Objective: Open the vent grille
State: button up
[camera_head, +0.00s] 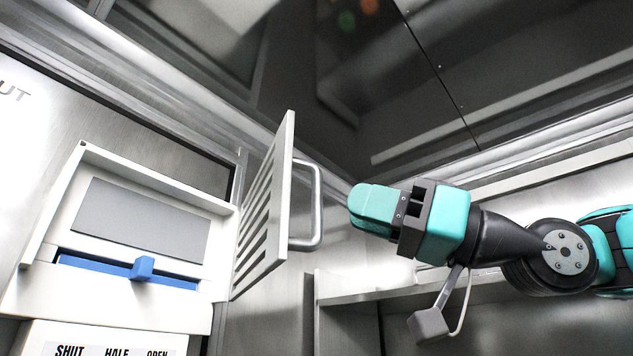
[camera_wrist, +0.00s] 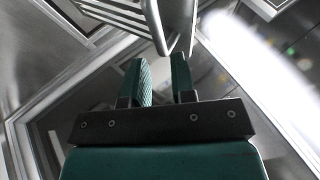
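The vent grille (camera_head: 266,210) is a white slatted door, swung well out from the white vent box (camera_head: 50,235) on its right side. A grey bar handle (camera_head: 318,205) stands on the grille's right face. My gripper (camera_head: 352,207) is to the right of the handle, with its fingertips pointing at it and a small gap between. In the wrist view the handle (camera_wrist: 155,25) lies just beyond my fingertips (camera_wrist: 160,68), and the grille's slats (camera_wrist: 118,12) show at the top. The fingers are apart with nothing between them.
Inside the vent box are a grey panel (camera_head: 140,220) and a blue slider (camera_head: 143,268) in a slot. A label below reads SHUT, HALF, OPEN. A metal shelf (camera_head: 360,292) runs below my arm. Dark glossy panels (camera_head: 390,80) are above.

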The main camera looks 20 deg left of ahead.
aim_at(317, 233)
jog(key=shift+p+x, duration=1.35)
jog(key=shift+x, duration=1.9)
jog(key=shift+w, duration=0.1)
jog(key=shift+c, duration=0.5)
grip_shut()
